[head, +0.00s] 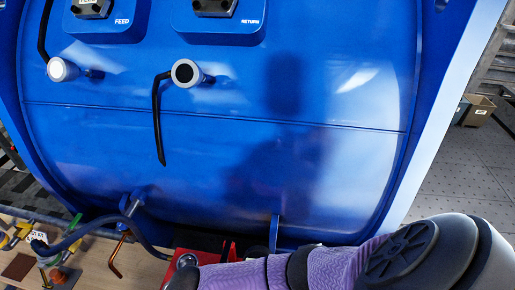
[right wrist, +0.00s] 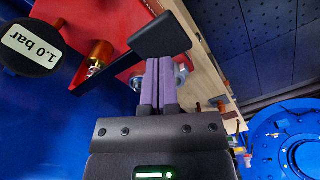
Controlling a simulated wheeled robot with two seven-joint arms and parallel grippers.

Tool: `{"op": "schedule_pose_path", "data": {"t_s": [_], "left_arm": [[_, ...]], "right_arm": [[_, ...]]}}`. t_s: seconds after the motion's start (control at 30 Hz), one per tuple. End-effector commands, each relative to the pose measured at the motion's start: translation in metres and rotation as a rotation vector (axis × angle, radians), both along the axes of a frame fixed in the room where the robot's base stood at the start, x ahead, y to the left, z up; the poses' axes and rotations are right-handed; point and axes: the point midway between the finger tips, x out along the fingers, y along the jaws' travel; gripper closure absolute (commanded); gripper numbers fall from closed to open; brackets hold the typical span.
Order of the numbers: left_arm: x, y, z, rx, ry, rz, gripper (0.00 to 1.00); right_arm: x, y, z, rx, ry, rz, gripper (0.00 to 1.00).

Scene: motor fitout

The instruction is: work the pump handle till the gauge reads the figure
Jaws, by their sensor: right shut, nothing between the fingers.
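In the right wrist view, the red pump (right wrist: 100,18) carries a brass cylinder (right wrist: 101,50). Its black handle (right wrist: 160,36) ends in a wide flat pad. My right gripper (right wrist: 165,62) is shut and empty, with its purple fingertips right at the pad's edge; I cannot tell whether they touch. A round black plate (right wrist: 30,46) reads "1.0 bar". A round silver part (right wrist: 182,74) is partly hidden behind the fingers; no gauge reading is legible. In the head view, a bit of the red pump (head: 205,257) shows beside my right arm, which hides the rest. My left gripper is not in view.
A large blue tank (head: 230,125) with FEED and RETURN ports fills the head view. A wooden bench (head: 90,268) at lower left holds a hose (head: 95,228), a bent copper-coloured rod (head: 118,255) and small parts.

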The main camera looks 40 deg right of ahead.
Motion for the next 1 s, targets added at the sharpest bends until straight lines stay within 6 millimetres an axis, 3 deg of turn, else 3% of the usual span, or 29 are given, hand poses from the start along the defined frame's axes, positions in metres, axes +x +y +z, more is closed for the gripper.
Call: {"op": "schedule_pose_path", "data": {"t_s": [0.43,1.0], "left_arm": [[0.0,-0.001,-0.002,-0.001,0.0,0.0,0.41],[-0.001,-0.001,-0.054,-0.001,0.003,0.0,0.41]], "right_arm": [[0.0,0.0,-0.002,0.0,0.0,0.0,1.0],[0.004,-0.006,-0.066,-0.001,0.0,-0.001,1.0]]}}
